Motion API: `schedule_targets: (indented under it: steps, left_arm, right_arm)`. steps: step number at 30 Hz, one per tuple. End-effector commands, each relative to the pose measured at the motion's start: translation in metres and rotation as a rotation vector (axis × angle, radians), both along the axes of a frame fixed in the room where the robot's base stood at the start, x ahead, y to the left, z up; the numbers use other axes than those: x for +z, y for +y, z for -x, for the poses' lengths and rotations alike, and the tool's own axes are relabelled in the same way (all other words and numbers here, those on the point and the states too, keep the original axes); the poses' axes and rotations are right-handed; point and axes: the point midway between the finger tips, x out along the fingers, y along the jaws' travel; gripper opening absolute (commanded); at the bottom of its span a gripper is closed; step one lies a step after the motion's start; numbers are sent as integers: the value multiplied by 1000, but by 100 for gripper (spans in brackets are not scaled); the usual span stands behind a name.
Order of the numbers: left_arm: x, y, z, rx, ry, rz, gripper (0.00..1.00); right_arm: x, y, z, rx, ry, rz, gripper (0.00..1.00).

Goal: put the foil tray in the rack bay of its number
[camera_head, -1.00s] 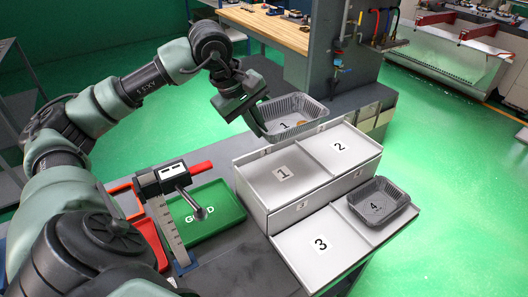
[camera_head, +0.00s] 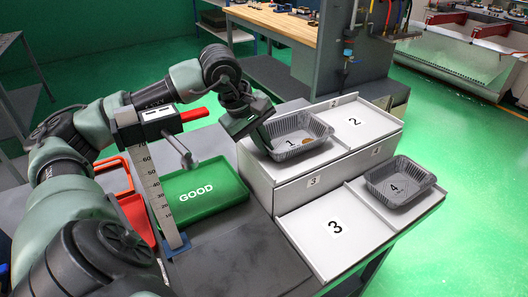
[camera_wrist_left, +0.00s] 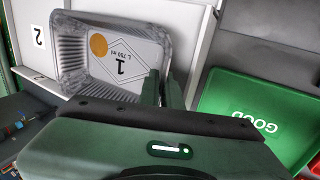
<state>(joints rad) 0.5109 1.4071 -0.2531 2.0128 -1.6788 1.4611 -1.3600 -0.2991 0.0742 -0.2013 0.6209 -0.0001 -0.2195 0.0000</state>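The grey foil tray numbered 1 (camera_head: 303,147) is at the upper left bay of the grey rack (camera_head: 284,173), covering that bay's label. In the head view I cannot tell whether its base touches the bay floor. A round orange-brown spot shows inside it. My left gripper (camera_head: 263,134) is at the tray's left wall. In the left wrist view my left fingers (camera_wrist_left: 163,90) are closed on the wall of the tray (camera_wrist_left: 72,60), and its 1 label shows. My right gripper is not in view.
Upper right bay 2 (camera_head: 370,132) and lower left bay 3 (camera_head: 318,250) are empty. Another foil tray, numbered 4 (camera_head: 398,198), sits in the lower right bay. A green GOOD tray (camera_head: 215,200), an upright gauge (camera_head: 158,190) and red bins (camera_head: 135,215) stand left of the rack.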

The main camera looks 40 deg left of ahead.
Motion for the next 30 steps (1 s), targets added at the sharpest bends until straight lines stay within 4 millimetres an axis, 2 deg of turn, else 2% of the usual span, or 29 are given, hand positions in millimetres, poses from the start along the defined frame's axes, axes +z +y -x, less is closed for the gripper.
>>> schedule_targets:
  steps: [11,14,26,30]
  left_arm:
    - [-5,0,0,0,-1,-1,0]
    - [-4,0,0,0,-1,-1,26]
    - [-5,0,1,0,4,0,26]
    - [0,0,1,0,5,-1,26]
  right_arm:
    - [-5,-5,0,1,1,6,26]
    - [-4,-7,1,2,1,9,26]
    - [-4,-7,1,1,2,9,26]
    - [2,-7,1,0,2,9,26]
